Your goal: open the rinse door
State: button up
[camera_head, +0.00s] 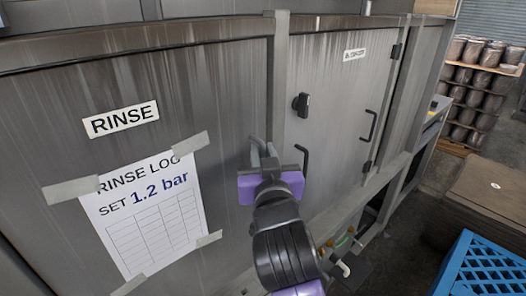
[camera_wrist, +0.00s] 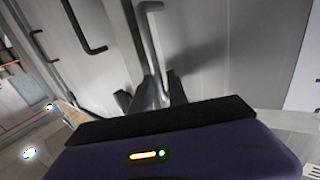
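The rinse door (camera_head: 225,90) is the large streaked metal panel at the left of the head view, with a RINSE label (camera_head: 121,121). It looks closed against the post at its right edge. Its handle, a grey bar (camera_wrist: 151,35), runs down between my fingers in the wrist view. In the head view the handle is mostly hidden by my gripper (camera_head: 262,150), which is at the door's right edge. My gripper (camera_wrist: 160,92) has its fingers close together on both sides of the bar and looks shut on it.
A paper rinse log (camera_head: 150,215) is taped to the door. The neighbouring door (camera_head: 335,100) has a black knob (camera_head: 301,104) and black bar handles (camera_head: 369,126). A blue crate (camera_head: 485,268) and racks of pots (camera_head: 480,80) stand at the right. Pipes (camera_head: 345,240) lie low below.

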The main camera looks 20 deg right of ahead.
grip_shut()
dwell(1.4)
